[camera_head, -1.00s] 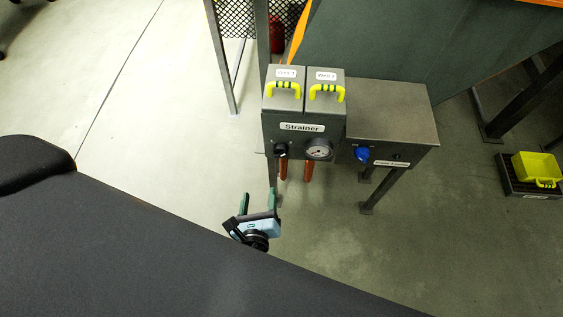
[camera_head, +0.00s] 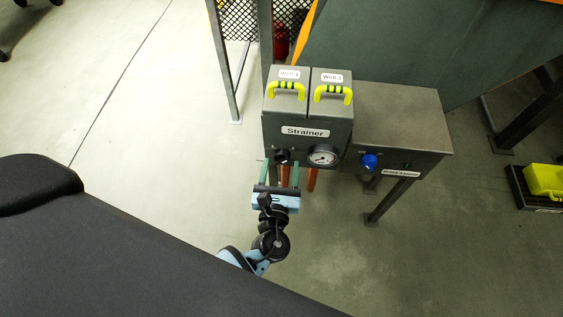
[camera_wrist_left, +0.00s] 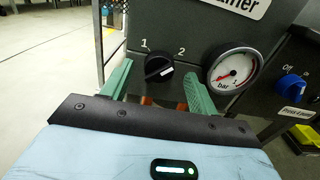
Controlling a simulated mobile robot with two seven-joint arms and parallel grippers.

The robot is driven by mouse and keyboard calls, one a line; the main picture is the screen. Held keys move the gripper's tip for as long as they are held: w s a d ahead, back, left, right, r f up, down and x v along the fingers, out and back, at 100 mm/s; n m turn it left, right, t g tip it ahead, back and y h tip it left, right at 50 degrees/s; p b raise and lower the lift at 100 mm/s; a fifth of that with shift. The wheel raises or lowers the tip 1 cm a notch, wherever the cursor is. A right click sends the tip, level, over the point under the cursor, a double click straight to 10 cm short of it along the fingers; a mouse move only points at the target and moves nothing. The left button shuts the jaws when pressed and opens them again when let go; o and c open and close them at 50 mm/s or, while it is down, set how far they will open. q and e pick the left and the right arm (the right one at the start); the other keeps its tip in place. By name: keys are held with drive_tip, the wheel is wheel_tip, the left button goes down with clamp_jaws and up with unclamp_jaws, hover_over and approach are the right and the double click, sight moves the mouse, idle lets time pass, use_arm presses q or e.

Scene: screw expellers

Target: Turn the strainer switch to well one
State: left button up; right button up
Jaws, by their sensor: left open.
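The strainer switch is a black round knob (camera_wrist_left: 158,67) on the front of the grey strainer box (camera_head: 335,150), with marks 1 at its upper left and 2 at its upper right. A pale line on the knob slants up to the right, roughly toward the 2 side. The knob (camera_head: 282,156) also shows in the head view, at the lower left of the box front. My left gripper (camera_head: 280,175) is open and empty, just in front of and below the knob. In the left wrist view its green fingers (camera_wrist_left: 158,85) stand on either side of the knob, apart from it. My right gripper is not in view.
A pressure gauge (camera_head: 323,155) sits right of the knob. Further right is a second box (camera_head: 400,120) with a blue knob (camera_head: 369,162). Two yellow handles (camera_head: 287,90) are on the box lids. Orange pipes (camera_head: 312,180) hang below. Open floor lies left.

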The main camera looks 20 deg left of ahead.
use_arm(q)
drive_tip(key=shift+x, duration=1.05)
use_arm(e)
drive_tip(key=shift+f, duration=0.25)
use_arm(q)
drive_tip(key=c, duration=1)
drive_tip(key=shift+o, duration=0.2)
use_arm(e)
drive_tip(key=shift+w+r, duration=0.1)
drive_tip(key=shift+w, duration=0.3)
